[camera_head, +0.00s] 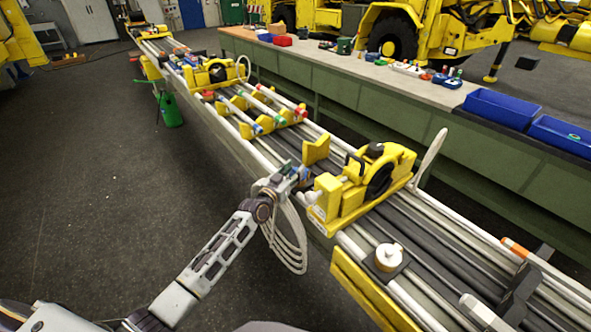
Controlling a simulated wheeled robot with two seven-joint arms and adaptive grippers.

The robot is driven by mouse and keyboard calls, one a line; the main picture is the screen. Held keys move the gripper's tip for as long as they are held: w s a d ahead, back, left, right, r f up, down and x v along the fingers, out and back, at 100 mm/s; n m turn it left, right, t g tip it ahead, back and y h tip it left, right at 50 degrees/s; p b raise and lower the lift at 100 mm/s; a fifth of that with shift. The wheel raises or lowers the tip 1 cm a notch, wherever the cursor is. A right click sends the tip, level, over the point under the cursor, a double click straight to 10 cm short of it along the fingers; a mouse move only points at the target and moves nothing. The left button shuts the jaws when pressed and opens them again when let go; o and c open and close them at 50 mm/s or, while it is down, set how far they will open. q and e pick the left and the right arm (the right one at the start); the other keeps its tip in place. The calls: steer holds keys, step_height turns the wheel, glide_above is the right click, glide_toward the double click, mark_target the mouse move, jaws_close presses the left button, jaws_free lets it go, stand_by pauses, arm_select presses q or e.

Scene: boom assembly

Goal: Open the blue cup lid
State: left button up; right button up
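My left gripper (303,176) is at the near side of the long boom (420,262), beside a yellow bracket. A small blue part (306,171) shows right at its fingertips; I cannot tell whether it is the blue cup lid or whether the fingers touch it. The fingers are too small and overlapped to show whether they are open or shut. A blue cap (257,129) sits on a tube further along the boom, near a green cap (280,122) and a red cap (301,113).
A yellow housing with a black wheel (378,178) stands on the boom right of the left gripper. A white round part (389,257) sits closer. A green workbench (330,88) with blue bins (500,108) runs behind. Floor on the left is mostly clear.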

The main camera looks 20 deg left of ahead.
arm_select(q)
steer(key=shift+x, duration=0.8)
jaws_close()
